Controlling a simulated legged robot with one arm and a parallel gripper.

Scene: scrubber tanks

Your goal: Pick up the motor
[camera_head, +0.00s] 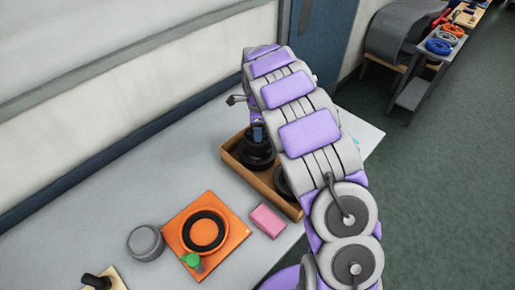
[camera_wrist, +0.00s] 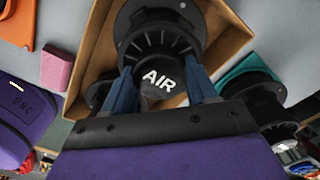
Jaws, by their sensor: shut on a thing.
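The motor (camera_wrist: 158,42) is a black, round, ribbed part with a cap marked "AIR", in the wrist view. It also shows in the head view (camera_head: 257,157), at the back of a brown open box (camera_head: 232,163). My gripper (camera_wrist: 161,90) has its two blue fingers on either side of the AIR cap and is shut on it. In the head view my gripper (camera_head: 258,133) comes down from above, partly hidden by my arm. The motor is upright and within the box walls; I cannot tell whether it touches the box floor.
A second black part (camera_head: 282,181) is in the box, half hidden by my arm. In front lie a pink block (camera_head: 267,221), an orange plate with a black ring (camera_head: 229,240), a green knob (camera_head: 192,260) and a grey round lid (camera_head: 146,242). The wall runs behind the table.

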